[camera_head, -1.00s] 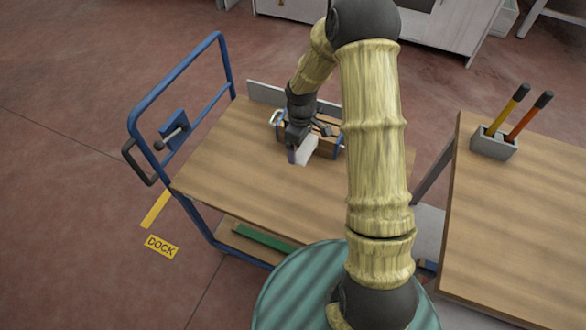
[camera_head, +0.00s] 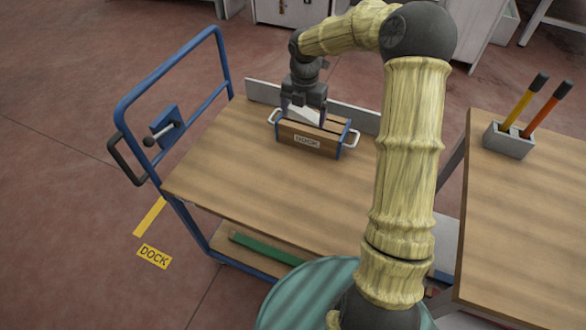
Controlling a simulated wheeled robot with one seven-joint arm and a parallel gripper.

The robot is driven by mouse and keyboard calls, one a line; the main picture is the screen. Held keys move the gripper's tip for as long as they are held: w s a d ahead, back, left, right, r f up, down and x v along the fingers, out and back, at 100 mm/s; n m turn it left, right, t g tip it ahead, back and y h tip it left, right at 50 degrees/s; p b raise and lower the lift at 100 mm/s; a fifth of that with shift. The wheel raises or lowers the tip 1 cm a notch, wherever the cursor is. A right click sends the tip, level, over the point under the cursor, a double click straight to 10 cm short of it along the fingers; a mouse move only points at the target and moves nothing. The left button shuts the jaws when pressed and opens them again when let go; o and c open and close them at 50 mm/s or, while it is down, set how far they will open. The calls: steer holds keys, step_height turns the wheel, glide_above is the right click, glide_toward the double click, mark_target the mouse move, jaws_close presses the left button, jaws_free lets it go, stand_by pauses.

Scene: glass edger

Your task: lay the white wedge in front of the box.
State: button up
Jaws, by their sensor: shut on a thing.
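The white wedge (camera_head: 304,115) is held between the fingers of my gripper (camera_head: 304,108). The gripper points down and partly hides it. In the picture the wedge overlaps the top of the box, and I cannot tell whether it touches it. The box (camera_head: 302,148) is brown wood with blue ends, pale handles and a label on its front. It stands on the cart's wooden deck (camera_head: 235,165), near the back edge.
The deck in front of the box is bare. A grey back rail (camera_head: 355,118) runs behind the box. The cart's blue push frame (camera_head: 170,72) rises at left. At right is a wooden table (camera_head: 530,220) with a grey block (camera_head: 508,142) holding two handled tools.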

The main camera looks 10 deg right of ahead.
steer(key=shift+r+n, duration=0.1)
steer(key=shift+n, duration=0.2)
glide_above(302, 161)
step_height(302, 161, down, 14)
steer(key=shift+r+b, duration=0.25)
steer(key=shift+b, duration=0.2)
steer(key=shift+f, duration=0.1)
steer(key=shift+f, duration=2.15)
steer(key=o, duration=0.8)
steer(key=shift+f, duration=0.1)
